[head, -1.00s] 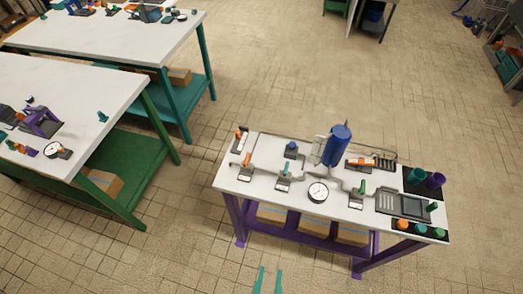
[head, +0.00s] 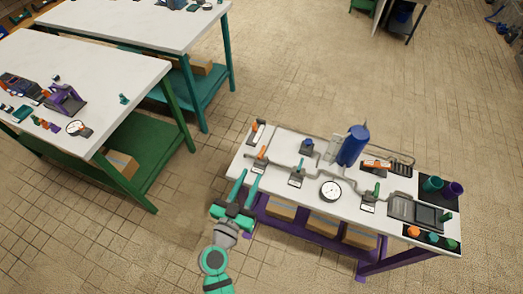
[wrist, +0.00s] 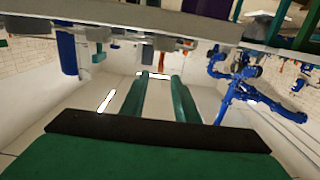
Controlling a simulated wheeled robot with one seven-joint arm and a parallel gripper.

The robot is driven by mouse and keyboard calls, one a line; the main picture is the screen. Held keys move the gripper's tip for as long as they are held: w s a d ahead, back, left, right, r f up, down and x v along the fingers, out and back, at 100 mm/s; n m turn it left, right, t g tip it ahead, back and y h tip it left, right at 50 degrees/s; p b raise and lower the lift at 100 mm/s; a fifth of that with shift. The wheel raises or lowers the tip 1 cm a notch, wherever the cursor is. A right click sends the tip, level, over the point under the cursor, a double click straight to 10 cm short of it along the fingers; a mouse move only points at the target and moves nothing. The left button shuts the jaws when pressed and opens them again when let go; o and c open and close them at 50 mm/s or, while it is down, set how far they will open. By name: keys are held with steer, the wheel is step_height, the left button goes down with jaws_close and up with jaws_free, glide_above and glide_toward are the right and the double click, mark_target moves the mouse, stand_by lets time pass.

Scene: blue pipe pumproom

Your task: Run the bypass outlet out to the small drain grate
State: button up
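On the white bench (head: 282,205), grey pipework links several valves and a blue tank (head: 354,146). A valve with an orange handle (head: 262,152) is at the left, one with a green handle (head: 298,168) is right of it, and another green-handled valve (head: 370,194) is at the front right. A grey slotted tray (head: 401,208) at the right may be the drain grate; I cannot tell. I cannot single out the bypass outlet. My gripper (head: 250,174) is open and empty at the bench's front left edge. Its parted fingers also show in the wrist view (wrist: 160,77).
A round gauge (head: 330,191) stands at the bench's front middle. Teal (head: 433,184) and purple (head: 453,188) cups stand at the right end. Another white table (head: 95,80) with green legs is at the left. Tiled floor is clear behind the bench.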

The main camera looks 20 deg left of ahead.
mark_target(258, 157)
steer(key=w, duration=1.1)
steer(key=shift+w+r, duration=0.1)
steer(key=shift+r, duration=0.2)
jaws_close()
